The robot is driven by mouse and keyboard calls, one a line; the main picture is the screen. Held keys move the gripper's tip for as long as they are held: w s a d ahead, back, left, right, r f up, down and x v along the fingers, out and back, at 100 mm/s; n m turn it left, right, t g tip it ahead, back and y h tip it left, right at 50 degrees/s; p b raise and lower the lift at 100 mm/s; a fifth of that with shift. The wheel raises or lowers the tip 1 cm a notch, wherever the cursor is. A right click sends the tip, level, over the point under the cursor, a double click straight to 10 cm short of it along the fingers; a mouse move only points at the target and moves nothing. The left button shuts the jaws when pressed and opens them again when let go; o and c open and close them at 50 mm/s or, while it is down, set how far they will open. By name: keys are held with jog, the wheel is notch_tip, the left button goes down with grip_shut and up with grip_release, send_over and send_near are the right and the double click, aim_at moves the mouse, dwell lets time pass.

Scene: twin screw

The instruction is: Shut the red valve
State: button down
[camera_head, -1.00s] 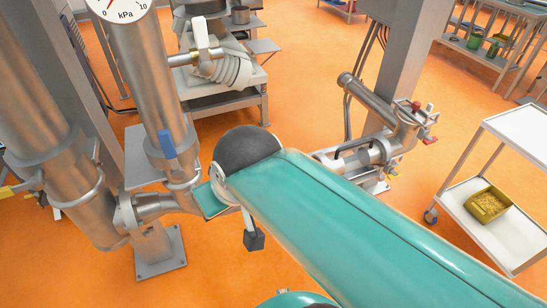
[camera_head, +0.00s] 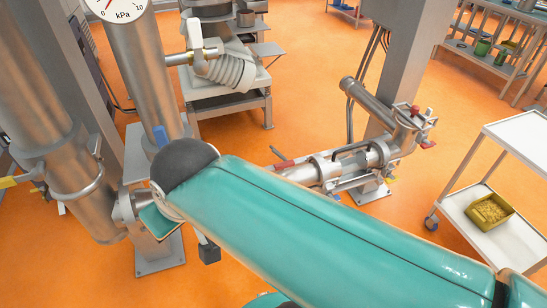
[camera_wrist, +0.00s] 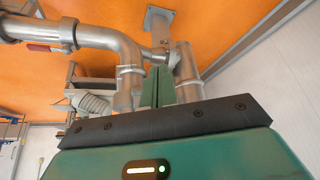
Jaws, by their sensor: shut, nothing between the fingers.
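A red lever handle (camera_head: 283,164) lies along the silver pipe behind my arm in the head view, with a grey tip sticking up beside it. A red part on a pipe also shows at the upper left of the wrist view (camera_wrist: 40,47); I cannot tell if it is the same handle. My gripper (camera_wrist: 156,86) shows in the wrist view as teal fingers close together, with nothing held, in front of silver pipes. It appears clear of the red part. In the head view, my arm mostly hides the gripper.
Thick vertical pipes with a gauge (camera_head: 118,8) and a blue handle (camera_head: 160,135) stand at the left. Other red parts (camera_head: 428,145) sit on the right pipe assembly. A white cart (camera_head: 490,228) holds a yellow bin (camera_head: 488,211). Orange floor lies open between them.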

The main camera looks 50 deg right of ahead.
jog(key=shift+a, duration=0.1)
dwell(0.3)
jog(key=w+d+f+m+g+h, duration=0.1)
jog(key=w+d+f+m, duration=0.1)
jog(key=w+d, duration=0.75)
jog(key=w+d+f+m+g+h, duration=0.1)
jog(key=w+d+f, duration=0.35)
jog(key=d, duration=0.85)
jog(key=d+f+m, duration=0.1)
jog(key=d+f, duration=0.5)
jog(key=d, duration=0.6)
jog(key=d+f+m, duration=0.2)
jog(key=d+f, duration=0.4)
jog(key=d, duration=0.7)
jog(key=shift+s+d, duration=0.25)
jog(key=shift+s, duration=0.05)
jog(key=shift+f, duration=0.1)
